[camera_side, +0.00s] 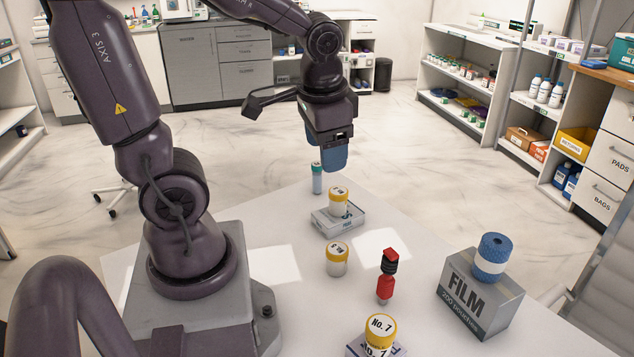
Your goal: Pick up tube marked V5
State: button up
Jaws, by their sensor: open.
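A slim tube (317,184) with a teal cap and a blue-grey body stands upright near the far corner of the white table. No V5 mark can be read on it at this size. My gripper (333,166) points down with blue fingers, just above and slightly right of the tube's cap in the picture. It is open and holds nothing that I can see. The gap between the fingers is hard to see from this side, and I cannot tell how far the fingers are from the tube in depth.
A yellow-lidded jar (339,205) stands on a flat box (326,222) close to the tube. Another jar (337,265) and a red bottle (385,288) stand nearer. A FILM box (480,296) bears a blue roll (492,248). A No. 7 jar (380,333) stands in front.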

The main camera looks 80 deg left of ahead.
jog(key=a+f+m+g+y, duration=0.2)
jog(key=a+f+g, duration=0.15)
jog(key=a, duration=0.45)
jog(key=a+f+m+g+y, duration=0.2)
jog(key=a+f+y, duration=0.15)
jog(key=a, duration=0.35)
jog(key=m+t+y, duration=0.5)
jog(key=m+y, duration=0.1)
jog(key=m, duration=0.9)
send_over(317, 165)
jog(key=shift+g, duration=0.25)
jog(key=f, duration=0.7)
jog(key=shift+d+f, duration=0.3)
jog(key=shift+f, duration=0.1)
jog(key=shift+w+f, duration=0.1)
jog(key=shift+f, duration=0.3)
notch_tip(317, 165, down, 3)
jog(key=shift+f, duration=0.15)
notch_tip(317, 165, down, 3)
jog(key=shift+r, duration=0.2)
jog(key=shift+x, duration=1.15)
jog(key=shift+a+f, duration=0.25)
jog(key=shift+a, duration=0.05)
jog(key=c, duration=1)
